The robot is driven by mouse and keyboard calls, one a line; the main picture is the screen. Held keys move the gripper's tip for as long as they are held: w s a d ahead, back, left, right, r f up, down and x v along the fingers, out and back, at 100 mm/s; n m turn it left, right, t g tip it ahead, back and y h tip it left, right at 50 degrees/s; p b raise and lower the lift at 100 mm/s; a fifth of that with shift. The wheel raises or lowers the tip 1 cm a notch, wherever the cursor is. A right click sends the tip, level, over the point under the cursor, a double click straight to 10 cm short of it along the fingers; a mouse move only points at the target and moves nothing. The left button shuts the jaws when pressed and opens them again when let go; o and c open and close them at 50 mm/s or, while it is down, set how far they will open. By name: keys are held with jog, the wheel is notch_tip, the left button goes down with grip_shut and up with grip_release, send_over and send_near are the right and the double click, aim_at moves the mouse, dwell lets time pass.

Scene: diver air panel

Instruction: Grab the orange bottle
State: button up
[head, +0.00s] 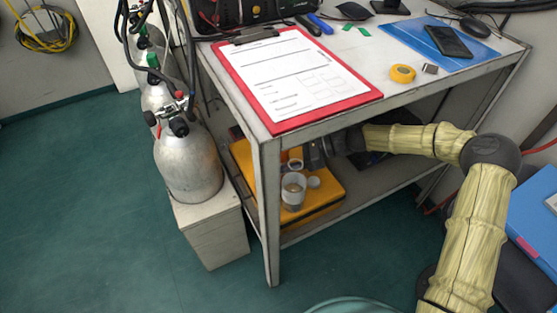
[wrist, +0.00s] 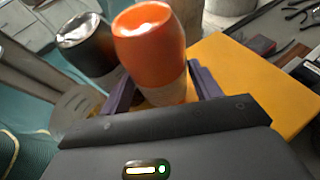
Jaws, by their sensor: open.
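The orange bottle (wrist: 150,45) stands large in the wrist view, with an orange upper part and a paler lower part. My gripper (wrist: 163,82) is open, with one dark purple finger on each side of the bottle's lower part. I cannot tell whether either finger touches it. In the head view my gripper (head: 314,153) reaches under the table top, above the lower shelf. I cannot make out the orange bottle there.
A dark cup (wrist: 88,45) stands just left of the bottle. A yellow case (head: 324,208) lies on the lower shelf with a pale cup (head: 293,192) on it. The table top (head: 350,60) and its front leg (head: 268,215) bound the space.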

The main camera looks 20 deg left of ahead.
jog(key=c, duration=1)
jog(key=shift+r, duration=0.1)
jog(key=shift+r+p, duration=0.3)
jog(key=shift+r, duration=0.2)
notch_tip(320, 180, up, 3)
jog(key=shift+w+d+r+p, duration=0.1)
jog(key=shift+p, duration=0.9)
jog(key=w+d+p, duration=0.2)
jog(key=w+d, duration=0.1)
jog(key=d, duration=0.5)
jog(key=w+d+p, duration=0.2)
jog(key=w+d, duration=0.2)
jog(key=d, duration=0.4)
jog(key=shift+w+f, duration=0.2)
jog(key=shift+f, duration=0.2)
